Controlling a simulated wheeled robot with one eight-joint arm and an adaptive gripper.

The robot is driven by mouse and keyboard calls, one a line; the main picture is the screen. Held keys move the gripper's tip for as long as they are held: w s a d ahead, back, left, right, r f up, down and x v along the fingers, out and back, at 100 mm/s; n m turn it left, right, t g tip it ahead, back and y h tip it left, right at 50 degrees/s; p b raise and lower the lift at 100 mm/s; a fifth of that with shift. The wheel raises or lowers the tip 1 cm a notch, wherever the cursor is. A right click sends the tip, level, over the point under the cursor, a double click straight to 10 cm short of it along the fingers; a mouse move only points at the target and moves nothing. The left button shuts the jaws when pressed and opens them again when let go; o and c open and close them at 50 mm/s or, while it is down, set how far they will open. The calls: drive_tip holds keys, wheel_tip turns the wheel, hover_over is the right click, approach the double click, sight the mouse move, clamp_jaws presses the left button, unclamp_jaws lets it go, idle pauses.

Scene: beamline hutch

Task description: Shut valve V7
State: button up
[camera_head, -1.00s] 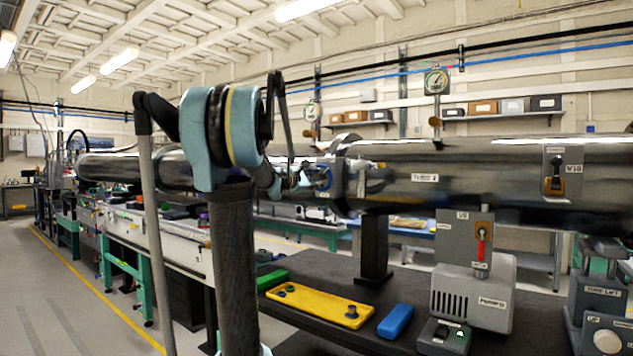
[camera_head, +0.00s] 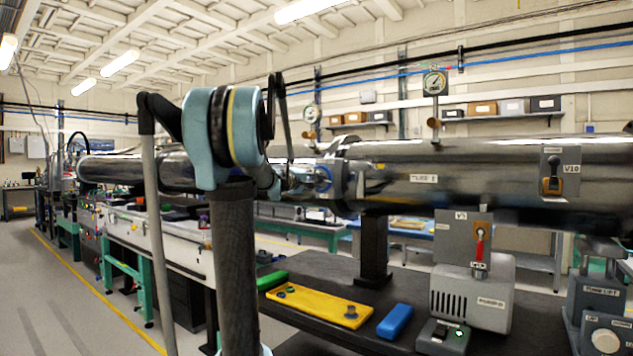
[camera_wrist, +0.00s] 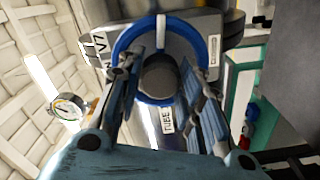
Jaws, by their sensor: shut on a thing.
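A blue round handwheel (camera_wrist: 160,101) with a dark round hub (camera_wrist: 159,78) fills the middle of the wrist view. It sits on a grey valve body, where a label (camera_wrist: 100,46) shows only what looks like a "V"; the number is not readable. In the head view the handwheel (camera_head: 323,178) is on the near side of the steel beam pipe. My gripper (camera_wrist: 160,72) has one finger on each side of the hub, inside the blue rim, and is shut on the handwheel.
A lever valve marked V10 (camera_head: 551,185) is on the pipe (camera_head: 470,165) at right. A red lever (camera_head: 480,246) is on a plate below it. A yellow tray (camera_head: 318,307) and blue block (camera_head: 395,321) lie on the dark bench. A gauge (camera_head: 435,82) rises above the pipe.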

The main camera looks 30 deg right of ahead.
drive_tip(key=m, duration=0.4)
drive_tip(key=shift+w+a+r, duration=0.1)
drive_tip(key=shift+w+r, duration=0.05)
drive_tip(key=shift+w, duration=0.2)
drive_tip(key=m, duration=0.8)
drive_tip(key=shift+s+m, duration=0.1)
drive_tip(key=shift+m, duration=1.6)
drive_tip(key=o, duration=1)
drive_tip(key=shift+o, duration=0.3)
drive_tip(key=shift+w+a+f, duration=0.1)
drive_tip(key=shift+w+f, duration=0.15)
drive_tip(key=shift+w, duration=0.1)
drive_tip(key=shift+s+f, duration=0.1)
drive_tip(key=shift+s, duration=0.1)
drive_tip(key=shift+s+m, duration=0.1)
drive_tip(key=shift+m, duration=0.2)
